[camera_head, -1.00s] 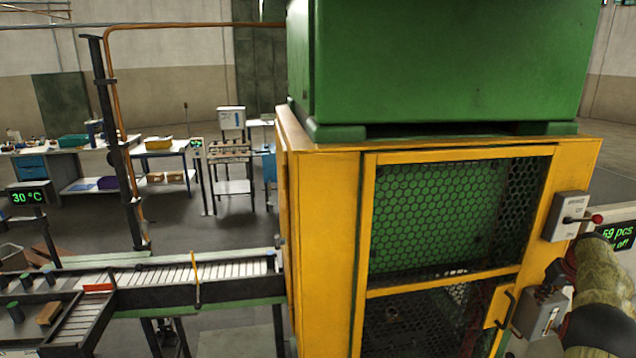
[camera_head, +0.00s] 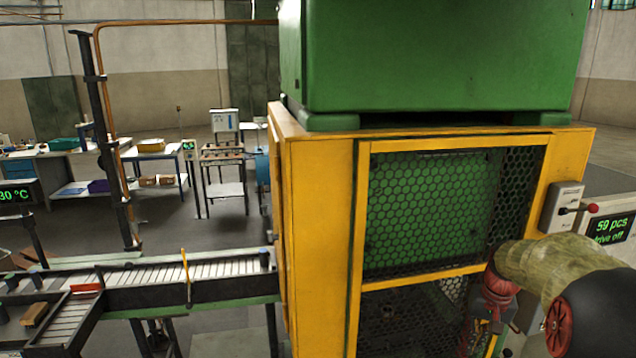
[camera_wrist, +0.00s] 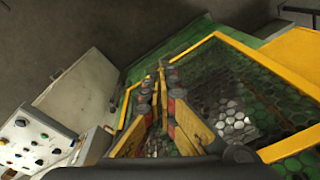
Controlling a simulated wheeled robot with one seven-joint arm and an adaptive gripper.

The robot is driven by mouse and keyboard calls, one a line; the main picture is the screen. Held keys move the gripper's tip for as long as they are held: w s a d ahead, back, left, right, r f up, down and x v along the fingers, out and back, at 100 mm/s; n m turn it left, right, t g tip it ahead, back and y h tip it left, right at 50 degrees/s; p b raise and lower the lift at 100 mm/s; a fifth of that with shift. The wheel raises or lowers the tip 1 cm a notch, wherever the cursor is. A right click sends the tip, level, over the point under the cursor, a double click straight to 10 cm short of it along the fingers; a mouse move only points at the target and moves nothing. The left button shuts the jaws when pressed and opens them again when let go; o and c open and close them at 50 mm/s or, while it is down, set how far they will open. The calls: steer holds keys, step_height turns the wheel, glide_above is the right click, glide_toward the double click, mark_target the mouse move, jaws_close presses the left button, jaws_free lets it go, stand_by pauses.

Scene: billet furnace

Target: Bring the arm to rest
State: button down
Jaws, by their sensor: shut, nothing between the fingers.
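My arm (camera_head: 560,275) is bent at the lower right of the head view, in front of the yellow furnace cage (camera_head: 320,220). Its cover is mottled green-brown, with black and red joint parts. My gripper (camera_wrist: 161,75) shows in the wrist view with its fingertips together and nothing between them. It points past the yellow-framed mesh, which fills the right side of that view. I cannot tell the gap between the fingers and the mesh.
A switch box with a red-knobbed lever (camera_head: 565,207) and a display reading "59 pcs, drive off" (camera_head: 611,229) stand right of the cage, close to my arm. A roller conveyor (camera_head: 210,270) runs left. A control panel (camera_wrist: 35,140) is at the wrist view's left.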

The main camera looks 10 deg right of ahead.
steer(key=s+a+n+t+b, duration=0.1)
steer(key=s+a+n+b, duration=0.1)
steer(key=s+a, duration=0.4)
steer(key=s+a+n+t+b, duration=0.1)
steer(key=s+a+b, duration=0.3)
steer(key=a, duration=1.1)
steer(key=s+a+n+t+b, duration=0.2)
steer(key=s+a+n+b, duration=0.1)
steer(key=s+a, duration=0.6)
steer(key=shift+a+r+n, duration=0.2)
steer(key=shift+a+n, duration=0.1)
steer(key=shift+a, duration=0.4)
steer(key=shift+s+d, duration=0.1)
steer(key=shift+d, duration=0.05)
